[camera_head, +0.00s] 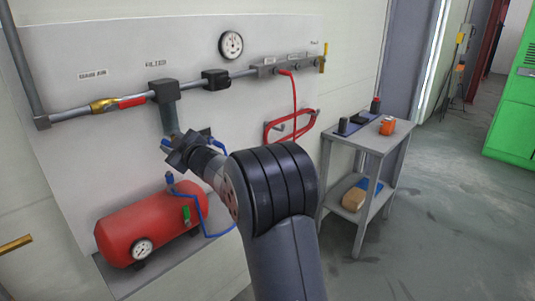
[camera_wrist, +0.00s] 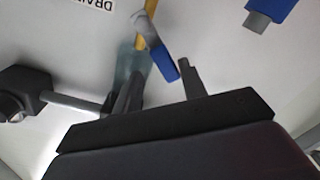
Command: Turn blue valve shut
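The blue valve handle (camera_wrist: 163,60) is a short flat lever on a grey stem, by a yellow pipe and a translucent bowl in the wrist view. A blue piece (camera_head: 165,147) shows beside my gripper in the head view; I cannot tell whether it is the same handle. My gripper (camera_wrist: 160,72) is open, with its two dark fingers apart on either side of the handle's lower end. A gap shows on the right; contact on the left cannot be told. In the head view my gripper (camera_head: 181,150) is below the filter bowl, partly hiding that area.
A red tank (camera_head: 150,228) with a gauge and blue hose sits below my gripper. A yellow valve with a red handle (camera_head: 132,101) is on the wall pipe above left. A red hose (camera_head: 293,100) hangs to the right. A grey cart (camera_head: 371,140) stands beside my arm.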

